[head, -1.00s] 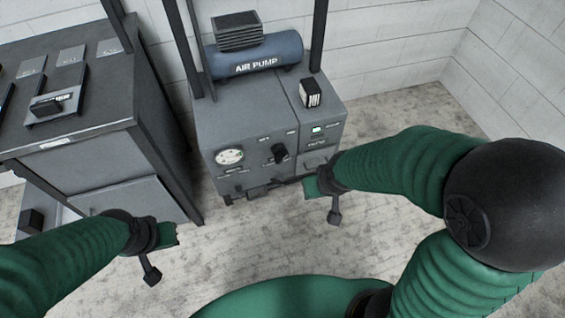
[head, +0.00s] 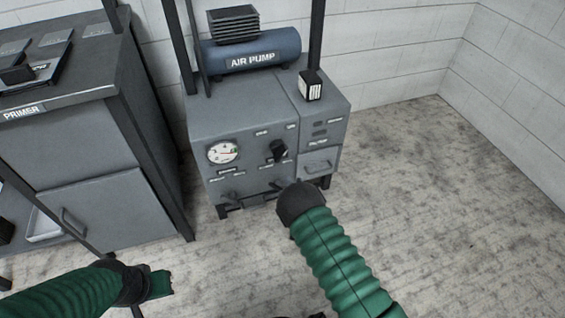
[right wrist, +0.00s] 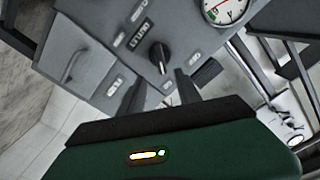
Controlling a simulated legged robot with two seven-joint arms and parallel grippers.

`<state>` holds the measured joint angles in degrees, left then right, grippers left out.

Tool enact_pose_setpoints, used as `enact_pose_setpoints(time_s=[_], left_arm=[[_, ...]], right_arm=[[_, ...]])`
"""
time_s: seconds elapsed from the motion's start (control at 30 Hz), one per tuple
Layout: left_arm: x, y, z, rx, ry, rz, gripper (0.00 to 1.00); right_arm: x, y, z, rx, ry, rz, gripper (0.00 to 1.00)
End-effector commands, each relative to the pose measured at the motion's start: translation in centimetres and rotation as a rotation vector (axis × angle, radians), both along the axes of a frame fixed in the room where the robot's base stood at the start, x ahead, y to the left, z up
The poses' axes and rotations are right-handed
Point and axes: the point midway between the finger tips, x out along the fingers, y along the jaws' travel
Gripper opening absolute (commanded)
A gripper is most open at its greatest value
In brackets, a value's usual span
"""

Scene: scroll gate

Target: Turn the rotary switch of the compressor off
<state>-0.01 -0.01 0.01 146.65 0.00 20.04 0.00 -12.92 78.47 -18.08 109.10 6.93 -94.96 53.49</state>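The compressor is a grey cabinet (head: 235,115) with a blue tank marked AIR PUMP (head: 252,52) on top. Its black rotary switch (head: 279,150) is on the front panel, right of the round gauge (head: 223,152). The switch also shows in the right wrist view (right wrist: 160,58), its grip slightly tilted. My right gripper (head: 287,186) is in front of and just below the switch, apart from it. In the right wrist view its two fingers (right wrist: 166,88) are spread with nothing between them. My left gripper (head: 160,284) is low at the left, empty; its fingers are unclear.
A second grey cabinet labelled PRIMER (head: 75,150) stands to the left with a dark post (head: 150,150) at its corner. A small black-and-white box (head: 311,85) sits on the compressor's top. The floor to the right (head: 430,190) is clear.

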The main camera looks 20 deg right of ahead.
Motion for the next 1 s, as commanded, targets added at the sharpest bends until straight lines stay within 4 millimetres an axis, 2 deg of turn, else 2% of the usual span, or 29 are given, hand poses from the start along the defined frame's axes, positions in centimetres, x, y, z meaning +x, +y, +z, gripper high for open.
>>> enact_pose_setpoints(time_s=[0.03,0.3,0.5,0.63,0.87,1.0], left_arm=[[0.0,0.0,-1.3,0.000,0.000,0.000,0.00],[0.0,0.0,-4.6,0.000,0.001,0.000,0.00],[0.0,0.0,-6.2,0.000,0.001,0.000,0.00],[0.0,0.0,-6.3,0.000,0.001,0.000,0.00],[0.0,0.0,-6.2,0.000,0.001,0.000,0.00],[0.0,0.0,-6.2,0.000,0.001,0.000,0.00]], right_arm=[[1.4,0.2,-0.5,0.000,-0.006,0.003,0.40],[8.4,0.4,-0.6,0.000,-0.004,0.002,0.40],[11.9,0.4,-0.4,0.000,0.000,0.000,0.40],[12.8,0.4,-0.1,0.000,0.002,-0.001,0.40],[12.8,0.4,0.0,0.000,0.002,-0.001,0.40],[12.8,0.4,0.0,0.000,0.003,0.000,0.22]])
